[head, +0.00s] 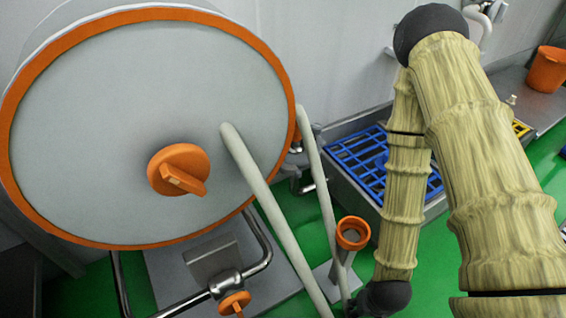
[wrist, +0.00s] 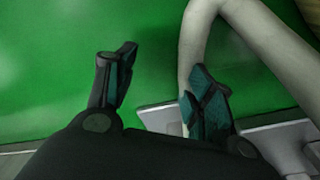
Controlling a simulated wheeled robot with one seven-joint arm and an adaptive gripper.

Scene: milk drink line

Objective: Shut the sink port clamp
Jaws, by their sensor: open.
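I cannot make out with certainty which part is the sink port clamp. A steel sink (head: 365,128) with a blue grid (head: 375,160) stands behind my arm in the head view, and my arm covers part of it. An orange ring (head: 353,233) sits on a small stand in front of the sink, left of my forearm. My gripper (wrist: 163,85) is open and empty in the wrist view, above green floor. A pale hose (wrist: 196,45) runs down behind its right finger. The fingers are outside the head view. No clamp shows between the fingers.
A large grey tank end with an orange rim (head: 80,100) and orange knob (head: 180,170) fills the left. Pale hoses (head: 265,195) hang before it. An orange valve handle (head: 234,303) sits on a steel pipe below. An orange bucket (head: 548,69) stands at right. Grey plates (wrist: 275,140) lie beneath my gripper.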

